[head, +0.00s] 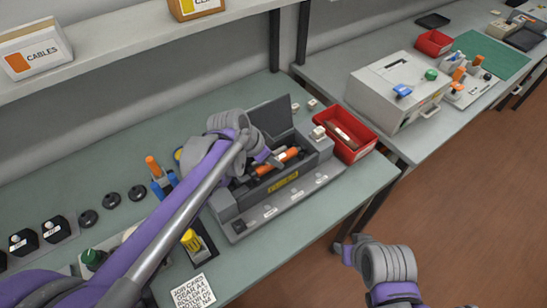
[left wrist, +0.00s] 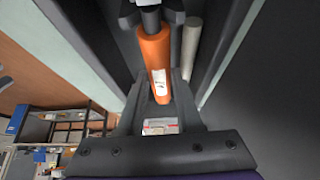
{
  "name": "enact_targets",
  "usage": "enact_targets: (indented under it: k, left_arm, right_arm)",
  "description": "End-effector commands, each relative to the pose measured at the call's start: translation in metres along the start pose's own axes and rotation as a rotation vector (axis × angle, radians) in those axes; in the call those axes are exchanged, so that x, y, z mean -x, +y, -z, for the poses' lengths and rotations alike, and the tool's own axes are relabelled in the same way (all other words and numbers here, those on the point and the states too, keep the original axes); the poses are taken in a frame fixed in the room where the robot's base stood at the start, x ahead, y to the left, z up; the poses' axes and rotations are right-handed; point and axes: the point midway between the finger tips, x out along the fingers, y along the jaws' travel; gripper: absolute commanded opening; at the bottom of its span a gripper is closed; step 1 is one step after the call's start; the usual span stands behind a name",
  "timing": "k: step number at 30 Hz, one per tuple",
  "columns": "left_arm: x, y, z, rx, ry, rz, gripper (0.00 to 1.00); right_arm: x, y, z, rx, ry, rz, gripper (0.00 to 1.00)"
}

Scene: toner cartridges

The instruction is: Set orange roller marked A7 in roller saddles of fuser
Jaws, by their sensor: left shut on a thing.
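The grey fuser (head: 228,212) stands open on the green bench, its dark lid raised at the back. An orange roller (head: 291,153) with a white label lies lengthwise at its open trough. My left gripper (head: 264,160) reaches in from the left and is shut on the roller. In the left wrist view the orange roller (left wrist: 155,50) runs up from between the fingers to a grey shaft end. The label is too small to read, and I cannot tell whether the ends touch the saddles. My right gripper (head: 345,250) hangs over the floor, away from the bench.
A red bin (head: 366,149) with a dark item stands right of the fuser. A pale roller (left wrist: 192,45) lies beside the orange one.

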Motion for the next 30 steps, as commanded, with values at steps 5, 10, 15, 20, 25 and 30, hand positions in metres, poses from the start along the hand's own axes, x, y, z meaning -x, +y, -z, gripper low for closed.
enact_targets:
  k: [5, 10, 15, 20, 25, 30]
  left_arm:
    - [-0.0026, 0.0, -0.0015, 0.0, 0.0, 0.0, 0.0]
    - [-0.0041, 0.0, -0.0023, 0.0, 0.0, 0.0, 0.0]
    - [-0.0037, -0.0001, -0.0021, 0.0, 0.0, 0.0, 0.47]
    - [-0.0037, 0.0, -0.0021, 0.0, 0.0, 0.0, 0.69]
    - [-0.0037, 0.0, -0.0021, 0.0, 0.0, 0.0, 0.69]
    - [0.0019, -0.0001, -0.0022, 0.001, 0.0, 0.0, 0.69]
  right_arm:
    - [-0.0017, 0.0, -0.0013, 0.0, -0.001, 0.0, 0.5]
    - [-0.0027, 0.0, -0.002, 0.0, -0.001, 0.0, 0.5]
    - [-0.0024, 0.0, -0.0018, 0.0, -0.001, 0.0, 0.5]
    - [-0.0024, 0.0, -0.0018, 0.0, -0.001, 0.0, 0.5]
    - [-0.0024, 0.0, -0.0018, 0.0, -0.001, 0.0, 0.5]
    - [-0.0019, 0.0, -0.0014, 0.0, -0.001, 0.0, 0.5]
